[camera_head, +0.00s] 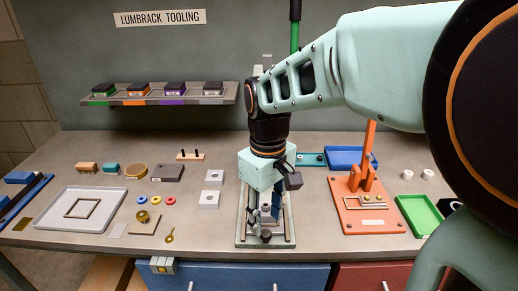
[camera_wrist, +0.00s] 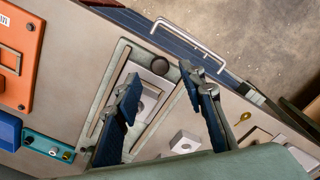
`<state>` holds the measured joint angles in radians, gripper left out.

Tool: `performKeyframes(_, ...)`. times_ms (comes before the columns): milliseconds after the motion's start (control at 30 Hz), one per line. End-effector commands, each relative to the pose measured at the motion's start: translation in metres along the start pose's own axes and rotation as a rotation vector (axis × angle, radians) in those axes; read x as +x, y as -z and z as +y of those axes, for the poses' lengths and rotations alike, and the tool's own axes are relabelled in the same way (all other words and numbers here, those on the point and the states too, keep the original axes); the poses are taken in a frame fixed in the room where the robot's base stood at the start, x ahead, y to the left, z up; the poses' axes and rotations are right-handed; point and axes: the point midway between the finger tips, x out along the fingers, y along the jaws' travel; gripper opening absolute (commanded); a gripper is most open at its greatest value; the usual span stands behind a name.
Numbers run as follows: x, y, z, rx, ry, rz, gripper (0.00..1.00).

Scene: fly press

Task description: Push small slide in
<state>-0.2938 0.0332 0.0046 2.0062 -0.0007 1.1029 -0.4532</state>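The small slide (camera_wrist: 147,101) appears as a light grey block with a round hole, between two rails on the pale green press base (camera_head: 283,243). A dark round knob (camera_wrist: 160,66) sits at the base's front end; it also shows in the head view (camera_head: 266,236). My gripper (camera_wrist: 161,78) is open over the base, its two blue fingers apart with the slide and knob seen between them. It points down in the head view (camera_head: 265,208). I cannot tell whether a fingertip touches the slide or knob. My arm and gripper hide much of the press.
An orange fixture (camera_head: 365,212) stands right of the press, with a green tray (camera_head: 420,216) beyond it. Two grey blocks with holes (camera_head: 210,200) lie just left. A blue drawer with a bar handle (camera_wrist: 185,38) is below the bench edge. A grey tray (camera_head: 112,208) lies farther left.

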Motion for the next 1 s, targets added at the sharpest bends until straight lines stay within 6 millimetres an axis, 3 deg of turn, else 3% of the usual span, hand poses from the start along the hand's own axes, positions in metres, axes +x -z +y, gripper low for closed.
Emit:
performKeyframes(100, 0.022, -0.001, -0.001, 0.000, 0.001, -0.002, 0.37)
performKeyframes(233, 0.037, 0.000, 0.000, 0.000, 0.001, -0.002, 0.37)
performKeyframes(633, 0.044, 0.000, 0.000, 0.001, 0.000, 0.001, 0.37)
performKeyframes(1000, 0.044, 0.000, 0.000, 0.001, 0.000, 0.001, 0.00)
